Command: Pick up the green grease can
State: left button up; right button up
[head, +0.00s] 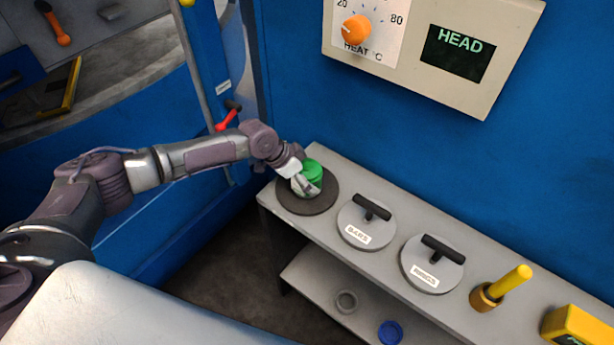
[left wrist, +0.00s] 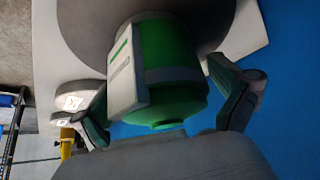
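The green grease can (head: 314,170) stands on a dark round pad (head: 322,203) at the left end of the grey bench. My left gripper (head: 299,182) is at the can's near-left side and partly hides it. The fingers are spread, one on each side. A gap shows between the can and the right-hand finger; contact on the left-hand side is unclear. My right gripper is out of view.
On the bench (head: 290,203) stand a BARS disc (head: 352,226), a RINGS disc (head: 420,270), a yellow-handled tool (head: 508,284) and a yellow box (head: 580,325). A grey ring (head: 346,302) and a blue ring (head: 390,331) lie on the shelf below. A blue wall rises behind.

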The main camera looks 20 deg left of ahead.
pick_arm(q)
jog(key=c, duration=1)
jog(key=shift+w, duration=0.1)
jog(key=shift+c, duration=1.2)
jog(key=shift+r, duration=0.1)
